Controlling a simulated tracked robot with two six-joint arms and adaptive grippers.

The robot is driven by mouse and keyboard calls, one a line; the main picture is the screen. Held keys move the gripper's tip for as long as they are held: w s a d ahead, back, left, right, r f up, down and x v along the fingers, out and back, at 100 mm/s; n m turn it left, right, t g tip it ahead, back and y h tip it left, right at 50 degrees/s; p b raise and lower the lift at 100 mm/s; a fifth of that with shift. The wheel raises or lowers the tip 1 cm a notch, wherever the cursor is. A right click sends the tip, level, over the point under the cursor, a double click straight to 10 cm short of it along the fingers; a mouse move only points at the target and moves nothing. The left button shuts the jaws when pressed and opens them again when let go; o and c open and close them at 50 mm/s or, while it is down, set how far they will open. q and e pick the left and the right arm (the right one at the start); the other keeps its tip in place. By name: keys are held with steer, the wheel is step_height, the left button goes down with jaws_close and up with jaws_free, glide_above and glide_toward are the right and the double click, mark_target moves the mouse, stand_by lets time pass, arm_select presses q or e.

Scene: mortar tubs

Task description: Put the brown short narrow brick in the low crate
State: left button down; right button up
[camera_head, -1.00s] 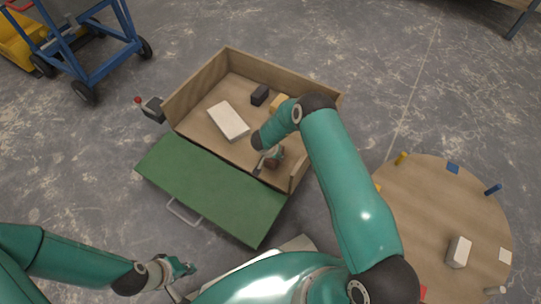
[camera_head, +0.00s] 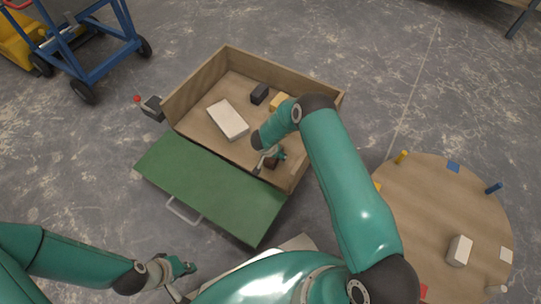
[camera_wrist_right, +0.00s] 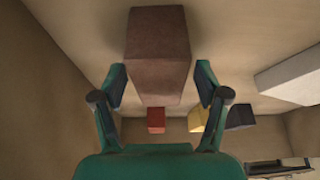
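The brown brick (camera_wrist_right: 158,55) is large in the right wrist view, between and just beyond the fingertips of my right gripper (camera_wrist_right: 160,82). A gap shows on each side, so the gripper is open around it and not closed on it. In the head view, my right gripper (camera_head: 268,157) reaches into the wooden box (camera_head: 195,88), and the brown brick (camera_head: 271,164) is partly hidden by it. My left gripper (camera_head: 182,268) is empty at the lower left, apart from the box, and its fingers look spread. I cannot make out a separate low crate.
The box also holds a white slab (camera_head: 228,119), a black block (camera_head: 260,95) and a yellow block (camera_head: 279,102). A red block (camera_wrist_right: 156,120) shows in the wrist view. The green flap (camera_head: 212,186) lies open in front. A round table (camera_head: 440,225) stands right.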

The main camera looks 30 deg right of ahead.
steer(key=v, duration=1.2)
